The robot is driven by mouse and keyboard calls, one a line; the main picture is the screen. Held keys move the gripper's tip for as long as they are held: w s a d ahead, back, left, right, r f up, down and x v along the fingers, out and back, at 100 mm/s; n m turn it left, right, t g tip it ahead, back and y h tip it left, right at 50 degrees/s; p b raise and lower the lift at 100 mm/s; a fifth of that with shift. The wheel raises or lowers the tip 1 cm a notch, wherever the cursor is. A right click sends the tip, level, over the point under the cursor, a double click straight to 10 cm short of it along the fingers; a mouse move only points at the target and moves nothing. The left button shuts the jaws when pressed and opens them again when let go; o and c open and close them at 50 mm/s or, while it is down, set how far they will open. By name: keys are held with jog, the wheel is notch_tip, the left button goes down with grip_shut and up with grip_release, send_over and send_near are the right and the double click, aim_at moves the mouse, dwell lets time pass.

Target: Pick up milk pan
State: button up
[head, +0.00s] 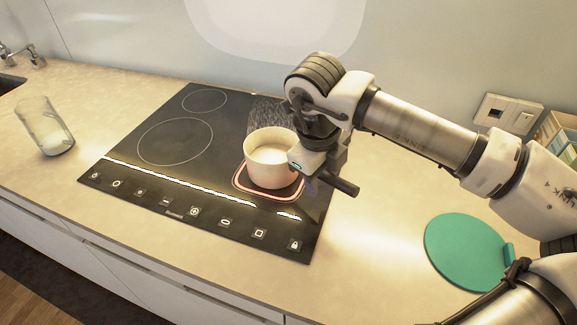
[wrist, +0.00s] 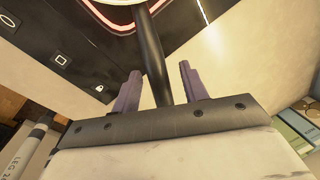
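The milk pan (head: 268,172) is a small cream pot with pale liquid inside, standing upright on the lit right zone of the black cooktop (head: 175,195). Its dark handle (head: 345,187) points to the right. My gripper (head: 313,183) is over the handle, right of the pot, and partly hidden by my arm in the head view. In the wrist view, my gripper (wrist: 158,80) has its two purple fingers apart, with the handle (wrist: 151,50) running between them. A gap shows on both sides of the handle. The pan's rim shows only at the top edge there.
A clear glass (head: 45,128) with white contents stands left of the cooktop. A round green board (head: 465,252) lies at the right of the counter (head: 370,240). A wall socket (head: 507,113) and boxes (head: 560,135) are at the far right. Steam rises behind the pan.

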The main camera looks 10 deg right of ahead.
grip_shut()
jog(key=shift+r, duration=0.2)
dwell(0.3)
